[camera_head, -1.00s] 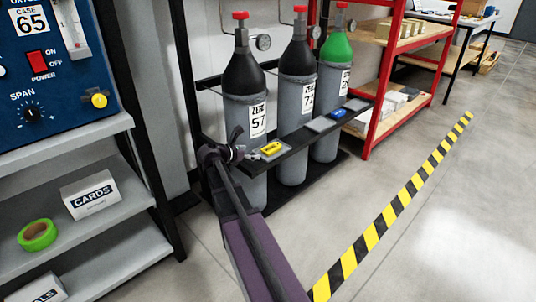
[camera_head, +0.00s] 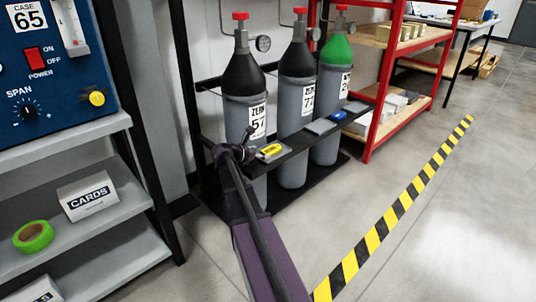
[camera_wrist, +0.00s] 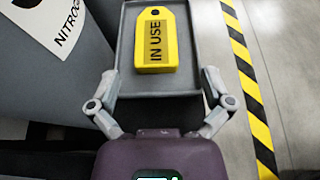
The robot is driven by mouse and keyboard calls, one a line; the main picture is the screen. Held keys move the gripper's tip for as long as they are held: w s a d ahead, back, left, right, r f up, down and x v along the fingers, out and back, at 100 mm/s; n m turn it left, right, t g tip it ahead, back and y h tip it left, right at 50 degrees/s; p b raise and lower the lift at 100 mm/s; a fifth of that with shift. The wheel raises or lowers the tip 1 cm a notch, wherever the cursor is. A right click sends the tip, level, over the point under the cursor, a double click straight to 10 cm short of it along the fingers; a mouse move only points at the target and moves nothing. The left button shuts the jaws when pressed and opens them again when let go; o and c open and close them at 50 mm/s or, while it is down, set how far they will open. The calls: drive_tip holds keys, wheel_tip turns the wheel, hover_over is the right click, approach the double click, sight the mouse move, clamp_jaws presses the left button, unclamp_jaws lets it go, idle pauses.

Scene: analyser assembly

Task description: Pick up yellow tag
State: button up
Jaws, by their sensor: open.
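The yellow tag (camera_wrist: 156,40), marked "IN USE", lies on a grey tray (camera_wrist: 192,78) in the wrist view. In the head view the yellow tag (camera_head: 271,150) is on the rack's front shelf, before the cylinder labelled 57. My gripper (camera_wrist: 157,82) is open and empty, with one finger on each side of the tray's near part, just short of the tag. In the head view my gripper (camera_head: 250,152) is at the left of the tag, partly hidden by my own arm.
Several gas cylinders (camera_head: 297,110) stand close behind the shelf. A blue tag (camera_head: 339,115) lies on another tray farther right. A shelf unit with a card box (camera_head: 88,197) and green tape (camera_head: 34,236) is at left. The floor right of the striped line (camera_head: 400,207) is clear.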

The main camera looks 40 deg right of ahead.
sight(268, 151)
drive_tip(key=shift+b+x, duration=0.55)
drive_tip(key=shift+x, duration=1.5)
drive_tip(key=shift+w+r, duration=0.1)
drive_tip(key=shift+w, duration=0.05)
drive_tip(key=c, duration=1.1)
